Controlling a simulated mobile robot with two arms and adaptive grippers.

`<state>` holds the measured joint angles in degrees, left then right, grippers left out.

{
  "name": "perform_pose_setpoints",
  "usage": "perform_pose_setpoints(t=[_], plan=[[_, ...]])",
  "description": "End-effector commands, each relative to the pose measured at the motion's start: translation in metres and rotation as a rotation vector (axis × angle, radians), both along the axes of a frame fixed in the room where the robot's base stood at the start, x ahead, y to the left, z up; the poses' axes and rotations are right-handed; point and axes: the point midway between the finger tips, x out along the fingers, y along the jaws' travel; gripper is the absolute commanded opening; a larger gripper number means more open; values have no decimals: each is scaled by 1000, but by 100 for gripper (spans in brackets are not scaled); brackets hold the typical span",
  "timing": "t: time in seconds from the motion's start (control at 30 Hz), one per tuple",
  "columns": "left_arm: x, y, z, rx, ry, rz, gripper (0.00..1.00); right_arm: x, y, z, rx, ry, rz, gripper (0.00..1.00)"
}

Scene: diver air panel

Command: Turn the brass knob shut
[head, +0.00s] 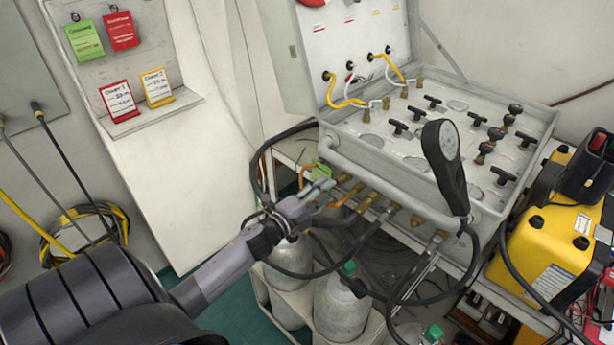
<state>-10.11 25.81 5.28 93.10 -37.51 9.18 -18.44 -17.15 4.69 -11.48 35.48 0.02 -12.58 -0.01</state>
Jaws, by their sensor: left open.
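Several brass fittings (368,202) stick out along the front lower edge of the grey air panel (400,165). I cannot tell for sure which of them is the brass knob. Some more brass pieces (483,152) sit among black-handled valves on the panel's top. My left gripper (328,192) is open at the panel's front left corner, close beside the leftmost brass fittings. Its fingers partly cover that area, and I cannot tell whether they touch anything. My right gripper is not in view.
A black handset with a round gauge (448,141) stands at the panel's front edge, its hose hanging down. Grey gas cylinders (341,308) stand below. A yellow case (545,250) is at the right. Dark hoses loop around my left gripper. Tags (121,100) hang on the left board.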

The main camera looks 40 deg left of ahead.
Motion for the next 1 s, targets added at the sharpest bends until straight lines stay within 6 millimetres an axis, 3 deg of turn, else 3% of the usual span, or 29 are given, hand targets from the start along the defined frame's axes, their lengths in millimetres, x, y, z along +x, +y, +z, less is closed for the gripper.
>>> perform_pose_setpoints(t=[0.2, 0.4, 1.0], plan=[[-47, 4, -1, -4, 3, 1, 40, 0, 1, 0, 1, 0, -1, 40], [-74, 6, 1, -1, 1, 1, 40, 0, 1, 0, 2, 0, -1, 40], [-81, 7, 1, -1, 0, 0, 40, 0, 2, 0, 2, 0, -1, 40]])
